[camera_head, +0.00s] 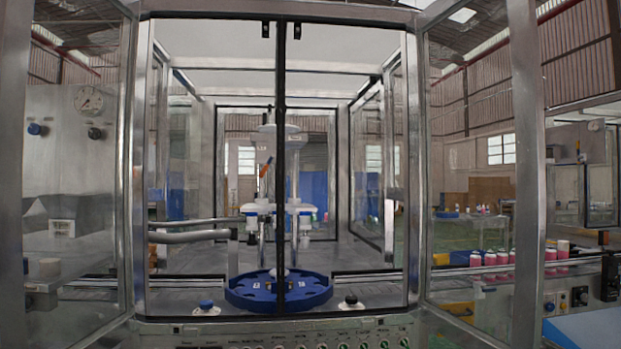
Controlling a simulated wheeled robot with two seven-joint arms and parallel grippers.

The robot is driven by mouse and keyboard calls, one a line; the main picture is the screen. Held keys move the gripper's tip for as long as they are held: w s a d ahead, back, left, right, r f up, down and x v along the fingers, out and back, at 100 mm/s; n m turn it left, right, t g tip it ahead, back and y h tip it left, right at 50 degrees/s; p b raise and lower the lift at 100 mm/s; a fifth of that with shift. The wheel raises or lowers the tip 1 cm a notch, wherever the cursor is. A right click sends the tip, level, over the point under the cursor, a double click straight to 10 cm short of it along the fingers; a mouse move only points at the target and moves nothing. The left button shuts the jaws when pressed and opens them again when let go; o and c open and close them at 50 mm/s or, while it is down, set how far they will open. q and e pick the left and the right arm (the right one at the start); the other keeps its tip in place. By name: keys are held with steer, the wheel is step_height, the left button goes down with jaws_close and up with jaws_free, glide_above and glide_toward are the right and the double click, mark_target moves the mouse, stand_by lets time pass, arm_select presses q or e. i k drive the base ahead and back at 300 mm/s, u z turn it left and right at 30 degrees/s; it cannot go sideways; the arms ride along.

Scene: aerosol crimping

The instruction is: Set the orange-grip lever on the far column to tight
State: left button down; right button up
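A small orange grip (265,171) shows on a lever on the column (264,205) left of the dark upright strip, inside the glass-walled machine. The lever looks tilted, with the orange part upward. It is too small to read which setting it is at. A second similar column (294,205) stands just right of the strip. Both columns carry blue and white parts at mid height. Neither of my grippers is in view.
A dark vertical strip (280,120) runs down the middle of the front. A blue notched wheel (245,294) sits below the columns. Silver pipes (190,236) enter from the left. Glass panels (480,150) angle outward at the sides. Pink cans (490,259) stand on the right conveyor.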

mark_target(273, 154)
steer(key=z, duration=0.5)
steer(key=i, duration=0.9)
steer(key=z, duration=0.05)
